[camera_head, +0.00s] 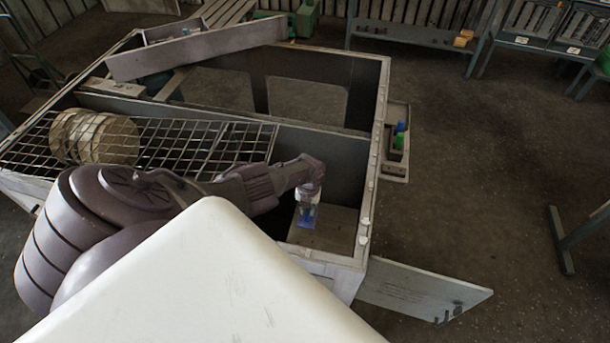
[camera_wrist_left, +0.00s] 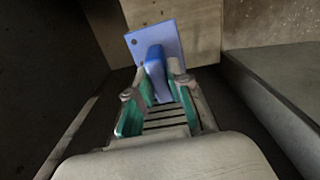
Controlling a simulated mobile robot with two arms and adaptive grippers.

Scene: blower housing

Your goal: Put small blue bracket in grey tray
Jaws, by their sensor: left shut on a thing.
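The small blue bracket (camera_head: 306,217) is inside the front right compartment of the housing, below my left gripper (camera_head: 308,198). In the left wrist view, the bracket (camera_wrist_left: 169,36) has a flat plate with a small hole and a darker blue stem. My left gripper (camera_wrist_left: 158,88) is shut on the stem between its green-lined fingers. Whether the bracket touches the compartment floor cannot be told. A narrow grey tray (camera_head: 394,168) hangs outside the housing's right wall and holds small blue and green items. My right gripper is not in view.
The open housing (camera_head: 376,120) has raised walls around the gripper. A wire grid (camera_head: 190,140) covers its left part, over a round coil. A grey panel (camera_head: 425,290) sticks out at the front right. The floor right of the tray is clear.

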